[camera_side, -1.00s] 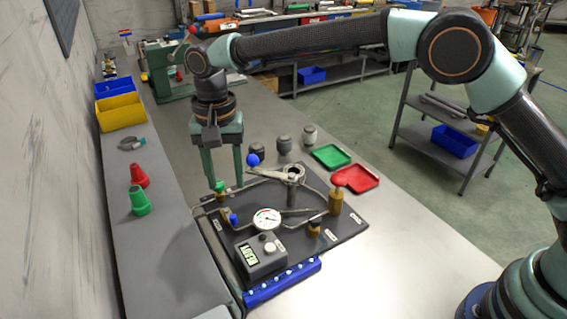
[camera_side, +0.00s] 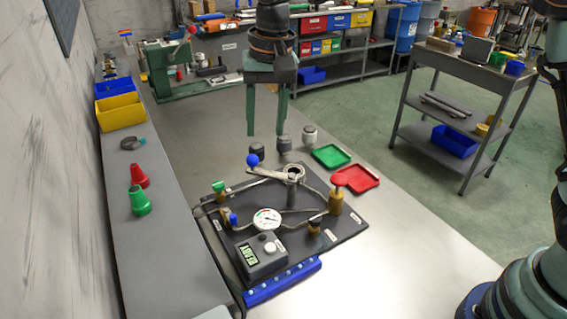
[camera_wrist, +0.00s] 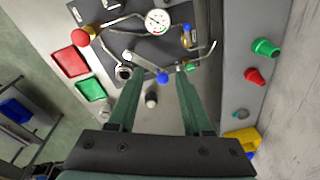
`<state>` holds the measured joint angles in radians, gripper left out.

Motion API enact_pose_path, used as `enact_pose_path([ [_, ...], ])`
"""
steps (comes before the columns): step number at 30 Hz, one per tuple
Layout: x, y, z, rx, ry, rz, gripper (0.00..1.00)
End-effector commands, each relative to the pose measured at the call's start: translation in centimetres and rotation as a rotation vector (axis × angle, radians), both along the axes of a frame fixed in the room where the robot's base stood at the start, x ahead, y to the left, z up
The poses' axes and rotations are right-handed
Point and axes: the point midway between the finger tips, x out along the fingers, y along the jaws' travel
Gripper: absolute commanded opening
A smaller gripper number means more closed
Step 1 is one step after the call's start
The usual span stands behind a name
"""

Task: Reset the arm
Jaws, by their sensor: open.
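My gripper (camera_side: 266,132) hangs in the upper middle of the side view, fingers pointing down, above the far part of the table behind the dark board. Its two green fingers are apart with nothing between them. In the wrist view my gripper (camera_wrist: 155,82) shows both fingers spread, with a small grey-white knob (camera_wrist: 151,99) seen in the gap beyond them. The board (camera_side: 345,226) carries bent pipes, a round gauge (camera_side: 267,219), a blue-knobbed lever (camera_side: 253,160), a red-capped brass valve (camera_side: 336,200) and a grey meter box (camera_side: 262,255). The gripper is clear of the board.
Green (camera_side: 331,156) and red (camera_side: 362,179) trays lie right of the board. Several small knobs stand behind it. Red (camera_side: 139,176) and green (camera_side: 140,202) cones and yellow (camera_side: 121,113) and blue bins line the left ledge. A green machine (camera_side: 172,70) stands at the back. The front right tabletop is bare.

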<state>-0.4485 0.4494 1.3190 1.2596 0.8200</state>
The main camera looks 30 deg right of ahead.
Motion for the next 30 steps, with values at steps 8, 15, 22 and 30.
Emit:
enact_pose_path([
  [8,-3.6,-8.6,4.1,0.005,-0.128,0.104,0.5],
  [15,-8.3,-14.7,4.9,-0.03,-0.238,0.195,0.5],
  [22,-13.1,-19.2,3.5,-0.093,-0.333,0.277,0.5],
  [30,-16.2,-21.5,1.5,-0.151,-0.39,0.339,0.5],
])
